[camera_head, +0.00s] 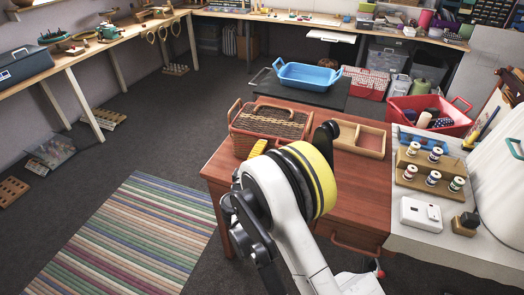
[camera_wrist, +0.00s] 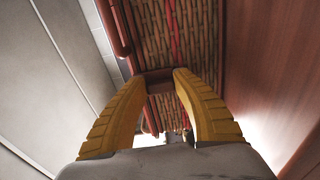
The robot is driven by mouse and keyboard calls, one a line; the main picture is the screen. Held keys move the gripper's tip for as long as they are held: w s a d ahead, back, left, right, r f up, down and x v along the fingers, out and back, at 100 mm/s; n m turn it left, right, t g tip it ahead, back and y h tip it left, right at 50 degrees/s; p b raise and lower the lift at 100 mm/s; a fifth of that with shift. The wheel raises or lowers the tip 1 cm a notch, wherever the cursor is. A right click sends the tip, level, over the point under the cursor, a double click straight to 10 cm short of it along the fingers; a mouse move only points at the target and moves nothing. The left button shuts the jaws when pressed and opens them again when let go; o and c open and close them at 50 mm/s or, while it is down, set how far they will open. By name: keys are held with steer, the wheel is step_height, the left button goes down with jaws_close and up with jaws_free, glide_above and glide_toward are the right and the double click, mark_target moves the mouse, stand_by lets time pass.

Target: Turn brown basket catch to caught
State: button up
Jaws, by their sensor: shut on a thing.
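The brown basket (camera_head: 268,122) is woven, with a reddish-brown rim and handles, and sits on the reddish wooden table. In the wrist view its woven side (camera_wrist: 190,30) fills the upper middle, with a red line down the weave. My gripper (camera_head: 257,149) is at the basket's near side, its yellow fingers partly hidden by my arm. In the wrist view my gripper (camera_wrist: 163,75) has its fingertips closed about a small reddish-brown piece, which looks like the catch (camera_wrist: 157,83). Whether the catch is turned is hard to tell.
A divided wooden tray (camera_head: 371,139) stands right of the basket on the table (camera_head: 220,165). A blue basket (camera_head: 307,76) sits behind, on a dark surface. A red basket (camera_head: 465,127) with spools and a thread rack (camera_head: 430,174) are at the right. The striped rug (camera_head: 130,240) is clear.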

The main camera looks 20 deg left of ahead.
stand_by(0.5)
steer(key=o, duration=1.2)
steer(key=shift+s, duration=0.1)
steer(key=s, duration=0.7)
steer(key=shift+s+a, duration=0.1)
steer(key=shift+s, duration=0.05)
